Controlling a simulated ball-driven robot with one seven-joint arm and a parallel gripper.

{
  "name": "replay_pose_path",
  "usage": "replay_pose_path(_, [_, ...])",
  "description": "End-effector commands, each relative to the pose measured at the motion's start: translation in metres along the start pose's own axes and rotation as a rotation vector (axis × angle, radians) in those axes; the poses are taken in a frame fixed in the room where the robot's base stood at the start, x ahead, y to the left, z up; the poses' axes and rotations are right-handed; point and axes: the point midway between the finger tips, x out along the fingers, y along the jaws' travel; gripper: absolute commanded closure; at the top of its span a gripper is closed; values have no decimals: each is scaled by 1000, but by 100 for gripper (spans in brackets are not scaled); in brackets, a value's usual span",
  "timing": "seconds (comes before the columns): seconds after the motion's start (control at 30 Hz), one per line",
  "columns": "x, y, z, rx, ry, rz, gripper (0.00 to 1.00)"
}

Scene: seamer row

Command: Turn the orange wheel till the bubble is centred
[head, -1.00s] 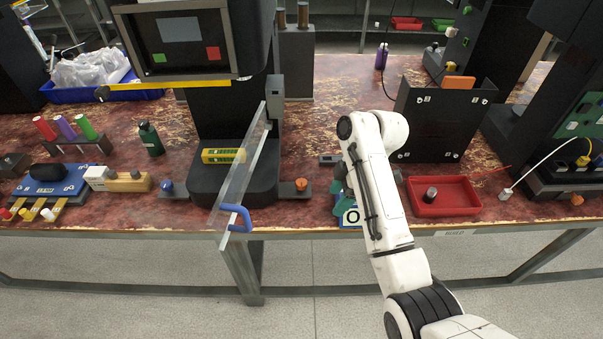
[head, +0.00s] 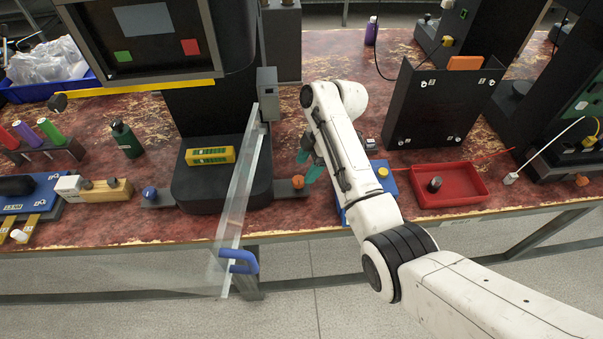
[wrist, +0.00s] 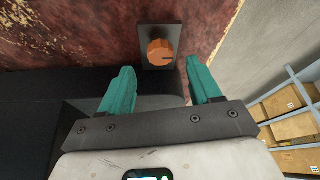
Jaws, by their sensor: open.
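The orange wheel (head: 298,181) sits on a small dark plate at the right side of the black machine base. It also shows in the wrist view (wrist: 160,52), just beyond my fingertips, with a dark mark on its face. My gripper (wrist: 158,82) is open and empty, its two teal fingers apart and short of the wheel. In the head view my gripper (head: 309,163) is close to the wheel, partly hidden by my arm. A yellow level (head: 210,156) with green windows lies on the machine base. Its bubble is too small to make out.
A clear guard panel (head: 240,190) with a blue handle (head: 240,262) stands left of the wheel. A blue knob (head: 150,193) is on the base's left side.

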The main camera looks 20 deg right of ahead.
Motion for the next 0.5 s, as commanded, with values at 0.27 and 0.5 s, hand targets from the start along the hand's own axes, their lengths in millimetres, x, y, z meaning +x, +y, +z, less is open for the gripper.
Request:
replay_pose_path(0.27, [36, 0, 0, 1, 0, -1, 37])
replay_pose_path(0.5, [42, 0, 0, 0, 0, 0, 37])
